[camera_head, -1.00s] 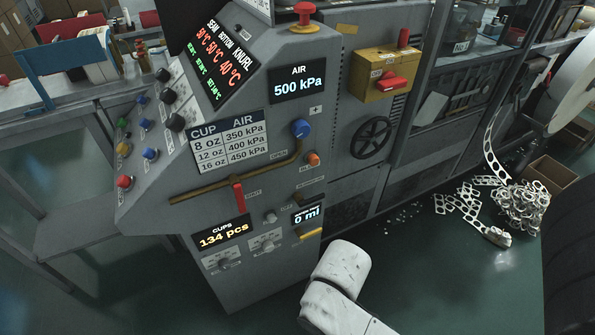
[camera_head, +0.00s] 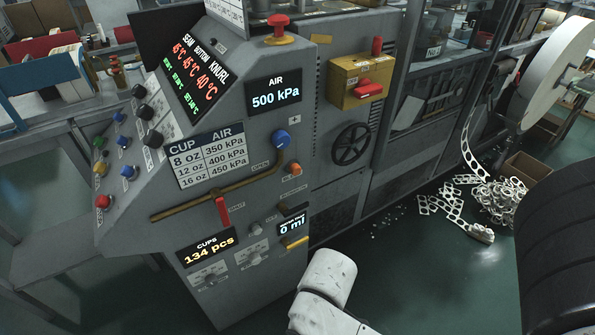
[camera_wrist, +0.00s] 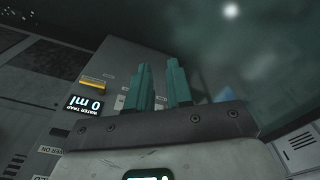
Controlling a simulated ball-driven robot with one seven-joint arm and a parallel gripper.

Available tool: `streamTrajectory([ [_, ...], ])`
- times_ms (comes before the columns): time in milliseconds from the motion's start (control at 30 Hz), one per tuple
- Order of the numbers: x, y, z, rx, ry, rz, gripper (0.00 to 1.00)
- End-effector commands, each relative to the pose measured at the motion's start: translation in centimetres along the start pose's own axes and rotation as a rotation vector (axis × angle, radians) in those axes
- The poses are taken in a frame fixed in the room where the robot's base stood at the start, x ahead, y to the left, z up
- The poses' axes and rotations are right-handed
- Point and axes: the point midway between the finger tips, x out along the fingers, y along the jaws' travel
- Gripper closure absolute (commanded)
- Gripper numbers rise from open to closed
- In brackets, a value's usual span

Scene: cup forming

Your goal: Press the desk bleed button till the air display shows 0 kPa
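The air display (camera_head: 275,96) on the grey desk reads 500 kPa. Below it are a blue knob (camera_head: 281,139) and, lower, a small orange button (camera_head: 295,168); its label is too small to read, so I cannot confirm it is the bleed button. In the wrist view my gripper (camera_wrist: 159,70) shows two teal fingers apart with nothing between them. The water trap display (camera_wrist: 84,106), reading 0 ml, is to their left. My gripper is out of the head view, and the orange button is not seen in the wrist view.
A red lever (camera_head: 222,211) and a brass pipe (camera_head: 200,200) cross the desk front. A red stop button (camera_head: 279,27) stands on top. A yellow box (camera_head: 362,80) and a black handwheel (camera_head: 351,144) are to the right. Paper scrap (camera_head: 497,200) lies on the floor.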

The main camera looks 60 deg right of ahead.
Motion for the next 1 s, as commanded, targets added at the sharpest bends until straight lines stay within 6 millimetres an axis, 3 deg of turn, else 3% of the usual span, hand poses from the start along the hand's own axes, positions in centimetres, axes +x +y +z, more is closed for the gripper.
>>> streamTrajectory([
  [200,0.0,0.0,0.0,0.0,0.0,0.0,1.0],
  [1000,0.0,0.0,0.0,0.0,0.0,0.0,1.0],
])
